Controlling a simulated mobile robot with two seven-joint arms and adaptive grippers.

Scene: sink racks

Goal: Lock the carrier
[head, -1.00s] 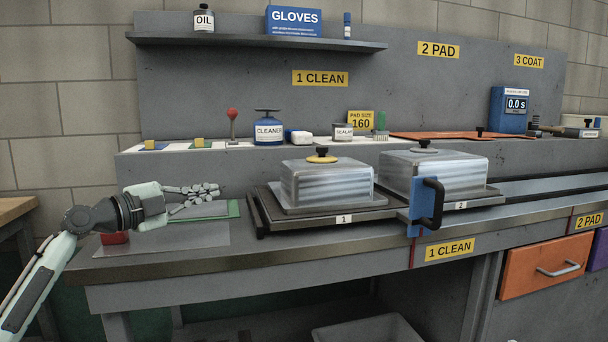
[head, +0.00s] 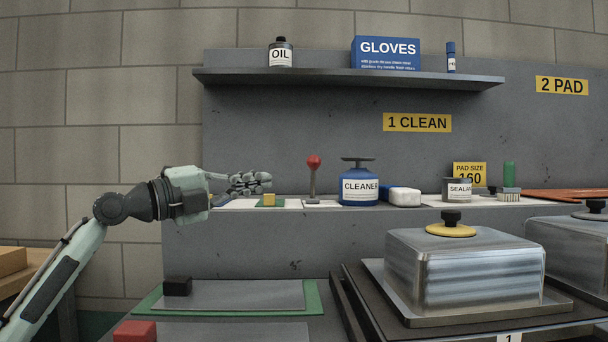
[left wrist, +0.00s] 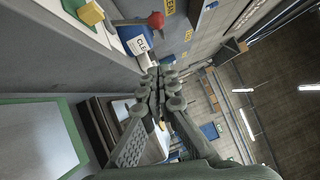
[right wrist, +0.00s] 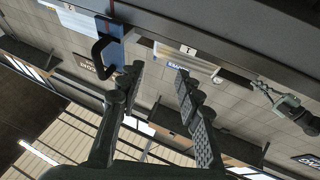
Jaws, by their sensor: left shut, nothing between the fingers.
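The carrier (head: 345,278) is a dark flat base labelled 1, low at right in the head view, with a metal block (head: 465,270) on it. A lever with a red ball knob (head: 313,162) stands upright on the back ledge; its knob shows in the left wrist view (left wrist: 156,20). My left gripper (head: 268,184) is shut and empty, left of the lever and apart from it in the picture. It also shows shut in the left wrist view (left wrist: 160,85). My right gripper (right wrist: 160,72) is open and empty, near a blue plate with a black handle (right wrist: 106,48).
A green-edged board (head: 245,295) with a black block (head: 177,286) and a red block (head: 135,331) lie in front.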

